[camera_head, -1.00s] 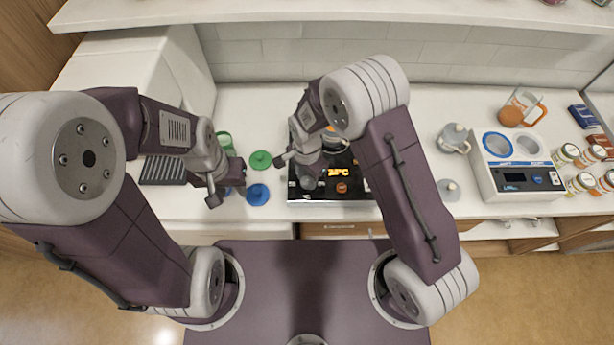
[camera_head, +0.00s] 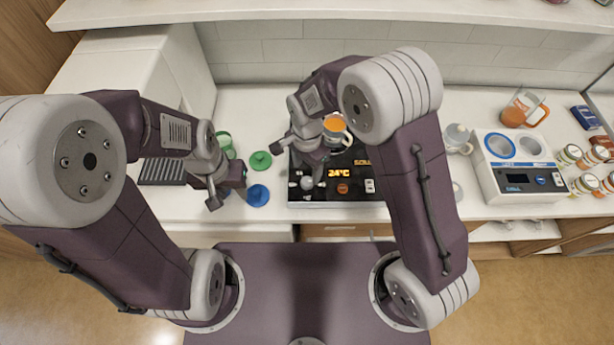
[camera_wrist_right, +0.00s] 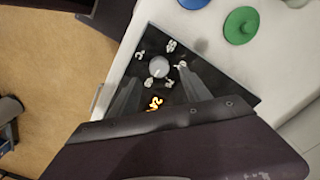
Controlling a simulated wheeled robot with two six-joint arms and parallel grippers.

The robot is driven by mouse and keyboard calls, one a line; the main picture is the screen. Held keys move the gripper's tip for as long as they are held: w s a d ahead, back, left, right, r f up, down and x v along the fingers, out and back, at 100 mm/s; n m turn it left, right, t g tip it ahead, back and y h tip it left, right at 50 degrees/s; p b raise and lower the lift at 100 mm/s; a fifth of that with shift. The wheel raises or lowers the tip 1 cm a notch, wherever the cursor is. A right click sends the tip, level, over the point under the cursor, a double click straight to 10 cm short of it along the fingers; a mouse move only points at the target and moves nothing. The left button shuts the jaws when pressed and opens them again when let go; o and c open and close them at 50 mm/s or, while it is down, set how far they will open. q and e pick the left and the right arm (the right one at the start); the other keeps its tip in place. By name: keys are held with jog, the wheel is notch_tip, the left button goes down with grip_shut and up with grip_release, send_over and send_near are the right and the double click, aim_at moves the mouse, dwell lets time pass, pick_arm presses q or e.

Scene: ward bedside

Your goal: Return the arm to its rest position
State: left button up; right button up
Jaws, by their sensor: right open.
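My right arm reaches over a black heating plate (camera_head: 297,197) with an orange 24°C readout. My right gripper (camera_head: 298,163) hangs above the plate's left part, its fingers apart and empty. In the right wrist view the two spread fingers (camera_wrist_right: 160,92) are over the plate's control panel with a round knob (camera_wrist_right: 159,67). A white cup with orange liquid (camera_head: 337,129) is at the back of the plate, beside the right wrist. My left gripper (camera_head: 227,190) is at the counter's left, fingers apart, near the lids; nothing is seen held.
A green lid (camera_head: 261,160) and a blue lid (camera_head: 258,195) lie between the grippers. A green container (camera_head: 224,141) stands behind the left gripper. A grey pot (camera_head: 457,138), white device (camera_head: 520,176), orange jug (camera_head: 524,111) and several jars stand right. A shelf (camera_head: 340,10) runs above.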

notch_tip(320, 180, up, 4)
jog(key=shift+f, duration=0.15)
dwell(0.4)
jog(key=d+m+t+b, duration=0.15)
jog(key=d+b, duration=0.25)
jog(key=d, duration=0.9)
jog(key=s+d+f+n, duration=0.1)
jog(key=s+d+n, duration=0.1)
jog(key=s+n, duration=0.3)
jog(key=s+d+f+n+b, duration=0.1)
jog(key=s+d+f+n, duration=0.1)
jog(key=s+n, duration=0.2)
jog(key=shift+s+d+f+n, duration=0.15)
jog(key=shift+s+d+n, duration=0.2)
jog(key=shift+n, duration=0.4)
